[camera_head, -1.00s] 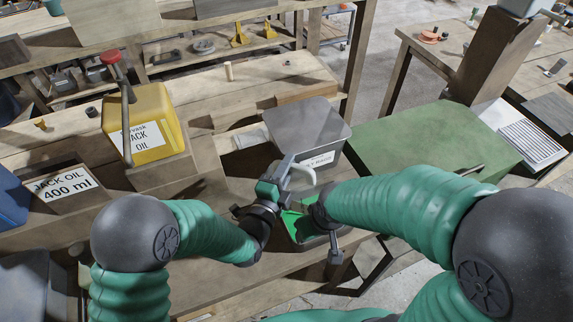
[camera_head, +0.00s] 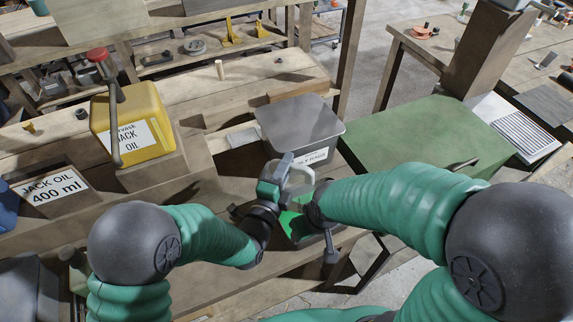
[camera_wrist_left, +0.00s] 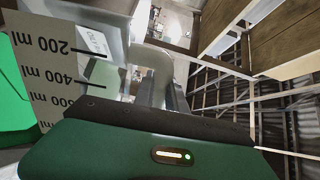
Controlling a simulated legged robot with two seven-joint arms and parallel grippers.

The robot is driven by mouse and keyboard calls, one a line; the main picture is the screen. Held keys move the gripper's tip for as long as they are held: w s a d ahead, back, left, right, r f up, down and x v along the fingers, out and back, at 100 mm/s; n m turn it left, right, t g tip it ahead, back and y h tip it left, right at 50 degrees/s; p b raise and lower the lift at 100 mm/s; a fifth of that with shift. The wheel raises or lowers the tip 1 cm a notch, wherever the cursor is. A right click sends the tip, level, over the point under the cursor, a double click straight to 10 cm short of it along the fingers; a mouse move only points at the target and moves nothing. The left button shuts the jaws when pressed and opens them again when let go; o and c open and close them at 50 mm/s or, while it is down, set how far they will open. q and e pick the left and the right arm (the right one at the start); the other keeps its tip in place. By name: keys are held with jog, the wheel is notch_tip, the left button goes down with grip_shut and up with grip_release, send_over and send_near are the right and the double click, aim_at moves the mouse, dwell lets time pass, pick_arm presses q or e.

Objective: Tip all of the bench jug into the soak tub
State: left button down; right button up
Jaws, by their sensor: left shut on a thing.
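The bench jug (camera_head: 300,181) is a clear pale vessel, small and partly hidden in the head view, above the green tub. In the left wrist view its wall (camera_wrist_left: 66,62) fills the upper left, with 200, 400 and 600 ml marks. My left gripper (camera_head: 280,180) is shut on the jug. The jug looks tilted; its contents cannot be made out. The soak tub, bright green inside (camera_head: 291,223), is below the jug, partly covered by both arms. It also shows at the left wrist view's left edge (camera_wrist_left: 14,105). My right gripper (camera_head: 330,248) is by the tub's right side; its fingers are unclear.
A grey rag bin (camera_head: 300,122) stands just behind the tub. A yellow jack oil can (camera_head: 140,148) with a red-topped pump lever is on the left, near a 400 ml label (camera_head: 50,187). A green case (camera_head: 420,140) lies to the right.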

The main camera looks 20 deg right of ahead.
pick_arm(q)
jog(key=shift+w+a+r+n, duration=0.25)
jog(key=shift+w+a+n, duration=0.2)
jog(key=shift+w+a+r+n, duration=0.2)
jog(key=shift+w+a+n, duration=0.25)
jog(key=w+a+n, duration=0.2)
jog(key=n, duration=0.1)
jog(key=shift+w+a+r, duration=0.1)
jog(key=shift+a+r, duration=0.1)
jog(key=shift+r, duration=0.05)
jog(key=f+n+b, duration=0.2)
jog(key=n, duration=0.2)
jog(key=a+f+n+b, duration=0.1)
jog(key=f+n+b, duration=0.1)
jog(key=n+b, duration=0.1)
jog(key=f+n+b, duration=0.2)
jog(key=f+n, duration=0.1)
jog(key=n, duration=0.1)
jog(key=shift+s+a+f+n+b, duration=0.1)
jog(key=shift+s+a+n+b, duration=0.1)
jog(key=shift+n+b, duration=0.15)
jog(key=shift+s+d+f+n, duration=0.1)
jog(key=shift+s+f+n, duration=0.15)
jog(key=shift+s, duration=0.1)
jog(key=shift+f+b, duration=0.1)
jog(key=shift+b, duration=0.25)
